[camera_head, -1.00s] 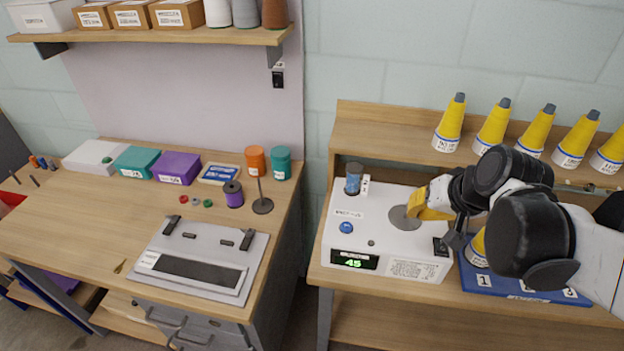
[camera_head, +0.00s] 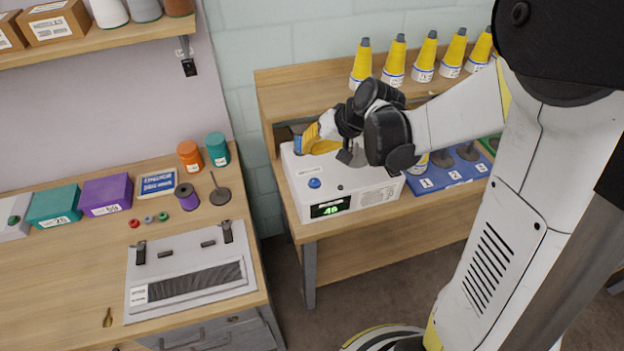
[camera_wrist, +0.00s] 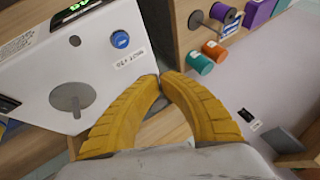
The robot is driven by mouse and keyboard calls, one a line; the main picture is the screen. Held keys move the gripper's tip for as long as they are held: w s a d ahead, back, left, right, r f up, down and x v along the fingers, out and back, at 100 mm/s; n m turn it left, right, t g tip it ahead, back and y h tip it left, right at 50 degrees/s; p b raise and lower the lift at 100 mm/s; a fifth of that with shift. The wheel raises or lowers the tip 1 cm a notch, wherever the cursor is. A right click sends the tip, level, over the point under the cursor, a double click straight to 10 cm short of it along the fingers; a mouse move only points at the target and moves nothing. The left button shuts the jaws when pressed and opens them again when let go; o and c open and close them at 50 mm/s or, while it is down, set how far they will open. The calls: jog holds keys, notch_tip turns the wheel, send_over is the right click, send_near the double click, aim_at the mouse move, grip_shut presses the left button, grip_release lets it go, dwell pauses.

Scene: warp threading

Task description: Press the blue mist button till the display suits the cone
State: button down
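The blue mist button (camera_head: 314,183) is on the white box (camera_head: 340,181), at its front left; it also shows in the wrist view (camera_wrist: 120,39). The green display (camera_head: 331,207) on the box front seems to read 46, its last digit blurry. My gripper (camera_head: 308,140) has yellow fingers over the back left of the box, away from the button. In the wrist view its fingertips (camera_wrist: 161,78) are almost together, with no object clearly between them. The box's round grey plate (camera_wrist: 72,97) is empty.
A blue cylinder (camera_head: 297,143) shows by my fingertips at the box's back left. Several yellow cones (camera_head: 395,62) stand on the raised shelf behind. The left bench holds a grey board (camera_head: 190,270), spools and boxes. A floor gap separates the benches.

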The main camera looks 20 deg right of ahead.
aim_at(311, 180)
notch_tip(311, 180, down, 9)
jog(key=b, duration=0.7)
jog(key=shift+a+r, duration=0.1)
dwell(1.2)
jog(key=shift+f+b, duration=0.4)
jog(key=shift+b, duration=0.05)
jog(key=shift+f+b, duration=0.4)
jog(key=shift+f, duration=0.05)
dwell(0.4)
jog(key=shift+r, duration=0.15)
dwell(0.3)
jog(key=shift+r+p, duration=0.7)
jog(key=shift+r, duration=0.05)
